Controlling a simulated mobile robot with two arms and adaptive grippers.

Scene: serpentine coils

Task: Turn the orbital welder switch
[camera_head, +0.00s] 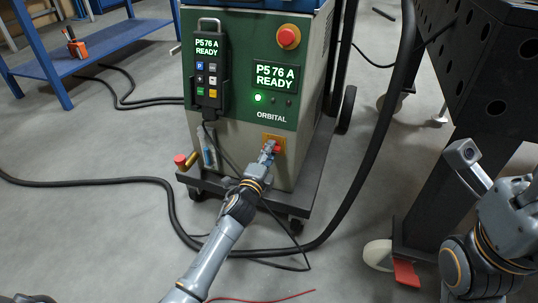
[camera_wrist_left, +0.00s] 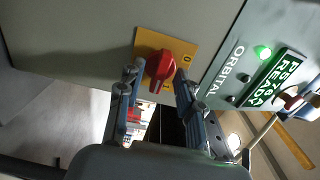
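The orbital welder (camera_head: 243,110) is a green and beige cabinet whose screen reads "P576 A READY". Its switch is a red rotary knob (camera_wrist_left: 159,67) on a yellow plate (camera_wrist_left: 181,50) marked 0 and 1. In the head view the switch plate (camera_head: 265,137) is low on the front panel, partly hidden by my left gripper (camera_head: 268,153). In the wrist view my left gripper (camera_wrist_left: 157,82) is open, its two fingers apart on either side of the knob, with no clear contact. My right arm is at lower right in the head view; its gripper is not visible.
A red emergency stop (camera_head: 288,37) and a hanging pendant (camera_head: 209,73) sit above the switch. A black hose (camera_head: 358,180) loops around the wheeled cart. A dark perforated table (camera_head: 490,75) stands at right, a blue shelf (camera_head: 95,45) at left.

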